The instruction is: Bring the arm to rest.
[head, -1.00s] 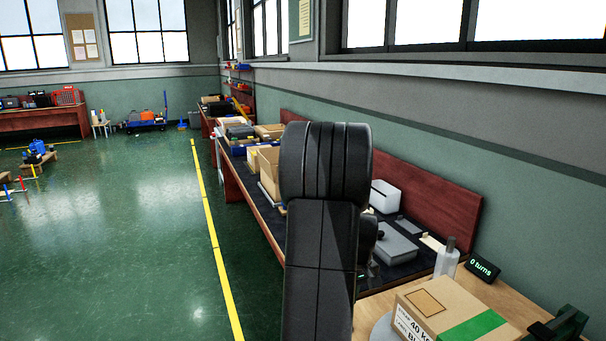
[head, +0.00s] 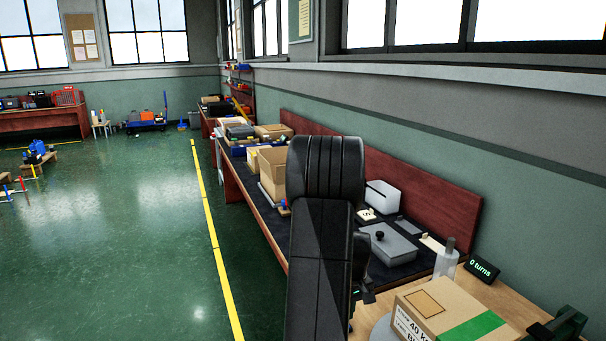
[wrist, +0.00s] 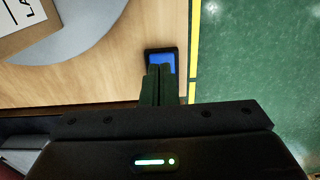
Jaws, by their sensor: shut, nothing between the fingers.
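My gripper (wrist: 160,72) shows in the wrist view as two dark fingers pressed together, shut with nothing held. It is over a wooden table top (wrist: 100,85) near its edge. A blue pad in a black frame (wrist: 163,60) lies just beyond the fingertips; I cannot tell how far below them it is. In the head view my dark arm stands up in the middle of the picture, in front of the long bench, and the fingers are not visible there.
A cardboard box with a green stripe (head: 450,310) sits on a grey disc (head: 380,328), beside a bottle (head: 447,262) and a "0 turns" display (head: 482,268). The bench (head: 235,185) carries boxes and a grey case (head: 390,246).

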